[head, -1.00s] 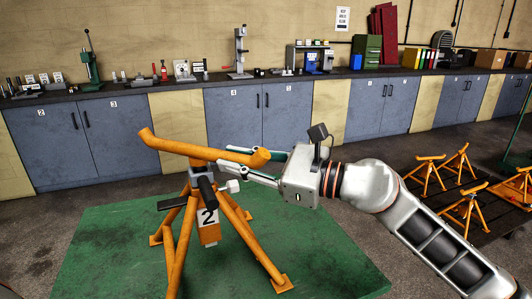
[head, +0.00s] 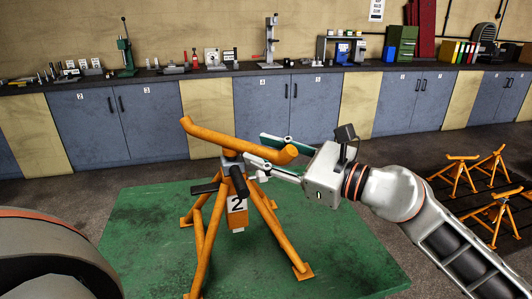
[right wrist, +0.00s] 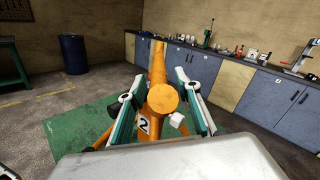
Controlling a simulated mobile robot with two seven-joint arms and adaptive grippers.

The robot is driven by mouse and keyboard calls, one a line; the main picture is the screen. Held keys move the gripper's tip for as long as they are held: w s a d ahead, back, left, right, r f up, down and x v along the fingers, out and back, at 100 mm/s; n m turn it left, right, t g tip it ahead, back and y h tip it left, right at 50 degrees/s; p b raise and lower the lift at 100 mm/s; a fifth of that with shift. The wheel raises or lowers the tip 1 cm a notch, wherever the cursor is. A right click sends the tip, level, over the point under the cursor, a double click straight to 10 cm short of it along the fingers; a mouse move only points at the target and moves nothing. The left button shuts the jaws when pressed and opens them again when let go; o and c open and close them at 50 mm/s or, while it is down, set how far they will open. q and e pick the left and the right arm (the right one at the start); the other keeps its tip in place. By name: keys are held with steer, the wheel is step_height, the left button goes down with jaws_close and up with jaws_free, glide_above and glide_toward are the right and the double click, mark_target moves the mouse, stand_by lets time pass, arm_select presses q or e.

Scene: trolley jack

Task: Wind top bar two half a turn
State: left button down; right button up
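The orange top bar (head: 232,140) lies across the head of the orange stand marked 2 (head: 238,222), its right end bent upward. The stand stands on a green mat (head: 140,225) and has dark handles near its top. My right gripper (head: 256,149) is at the bar's right end, one finger behind it and one in front. In the right wrist view the bar (right wrist: 162,98) runs between the two fingers (right wrist: 158,78), with gaps visible beside it; contact cannot be made out. My left gripper is not in view.
Several orange stands (head: 462,172) stand at the right. Grey-blue cabinets (head: 275,105) line the back wall, with tools on the dark worktop. A blue drum (right wrist: 73,54) and a green table (right wrist: 12,65) show in the right wrist view.

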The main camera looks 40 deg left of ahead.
mark_target(292, 162)
steer(key=shift+f, duration=0.15)
steer(key=shift+d, duration=0.3)
steer(key=d, duration=1.1)
steer(key=shift+d, duration=0.25)
